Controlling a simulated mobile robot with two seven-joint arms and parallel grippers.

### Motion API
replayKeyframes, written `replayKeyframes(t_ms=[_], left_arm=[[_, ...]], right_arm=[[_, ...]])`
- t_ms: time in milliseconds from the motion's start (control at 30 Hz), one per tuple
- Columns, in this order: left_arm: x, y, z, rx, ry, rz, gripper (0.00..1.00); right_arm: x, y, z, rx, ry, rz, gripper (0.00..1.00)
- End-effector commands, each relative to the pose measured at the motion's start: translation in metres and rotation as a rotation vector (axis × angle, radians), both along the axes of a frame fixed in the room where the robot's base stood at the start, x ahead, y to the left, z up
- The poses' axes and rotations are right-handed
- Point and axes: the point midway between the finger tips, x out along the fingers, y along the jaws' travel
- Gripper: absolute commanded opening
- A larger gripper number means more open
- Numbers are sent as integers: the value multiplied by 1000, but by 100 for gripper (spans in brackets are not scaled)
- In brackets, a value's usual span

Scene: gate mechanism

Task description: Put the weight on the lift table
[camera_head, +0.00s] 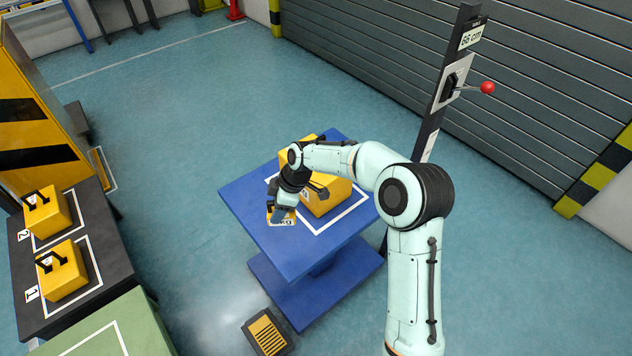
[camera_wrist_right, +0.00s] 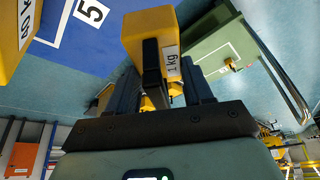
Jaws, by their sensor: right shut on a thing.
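My right gripper (camera_head: 283,207) is over the near left part of the blue lift table (camera_head: 245,205). In the right wrist view, the gripper (camera_wrist_right: 160,85) is shut on the black handle of a yellow weight (camera_wrist_right: 150,24) labelled 1 kg. The head view mostly hides this weight, and I cannot tell whether it touches the tabletop. A larger yellow weight (camera_head: 338,192) stands on the table, inside a white outline and beside the gripper. Its label shows partly at the left of the right wrist view (camera_wrist_right: 14,40). My left gripper is not in view.
Two yellow weights, one (camera_head: 62,270) at place 1 and one (camera_head: 46,212) at place 2, stand on a dark bench (camera_head: 105,262) at the left. A post (camera_head: 440,100) with a red-knobbed lever (camera_head: 487,88) rises behind the table. A pedal (camera_head: 267,333) lies in front.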

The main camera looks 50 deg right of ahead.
Motion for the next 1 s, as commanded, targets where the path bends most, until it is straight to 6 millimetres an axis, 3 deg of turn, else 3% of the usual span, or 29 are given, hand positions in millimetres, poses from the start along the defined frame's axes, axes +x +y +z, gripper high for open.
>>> replayKeyframes(t_ms=[33,133,367,467,1000], left_arm=[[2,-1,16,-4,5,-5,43],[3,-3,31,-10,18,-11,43],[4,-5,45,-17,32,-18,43],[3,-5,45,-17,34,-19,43],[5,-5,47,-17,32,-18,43]], right_arm=[[7,-6,20,0,-11,43,0],[12,-17,37,-2,-12,130,0],[17,-29,52,-2,-6,238,0],[16,-31,41,-1,-3,248,0],[17,-30,-77,0,-3,247,0]])
